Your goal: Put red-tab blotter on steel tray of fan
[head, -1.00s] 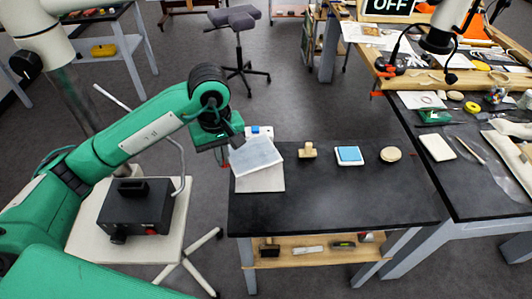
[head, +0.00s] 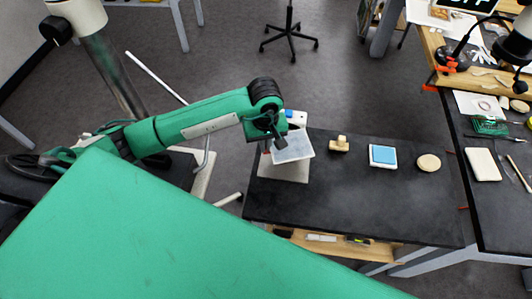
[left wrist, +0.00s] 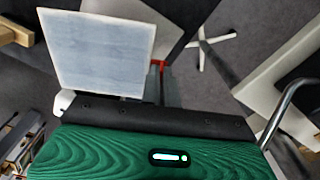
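The pale blue-white blotter (head: 293,147) is at my left gripper (head: 273,137), above the near-left part of the black table. It shows large and flat in the left wrist view (left wrist: 98,50). A small bit of red (left wrist: 158,65) shows at the fingers beside its right edge, where my left gripper (left wrist: 165,80) appears shut on it. A white pad (head: 285,170) lies on the table below and partly behind the blotter. I cannot make out the fan or its steel tray; my green arm hides much of the left. My right gripper is not in view.
On the black table (head: 350,205) stand a wooden-handled stamp (head: 339,145), a blue-topped pad (head: 382,156), a round tan disc (head: 428,162) and a white-and-blue item (head: 295,118). A second dark bench (head: 495,215) holds tools at right. The table's front middle is bare.

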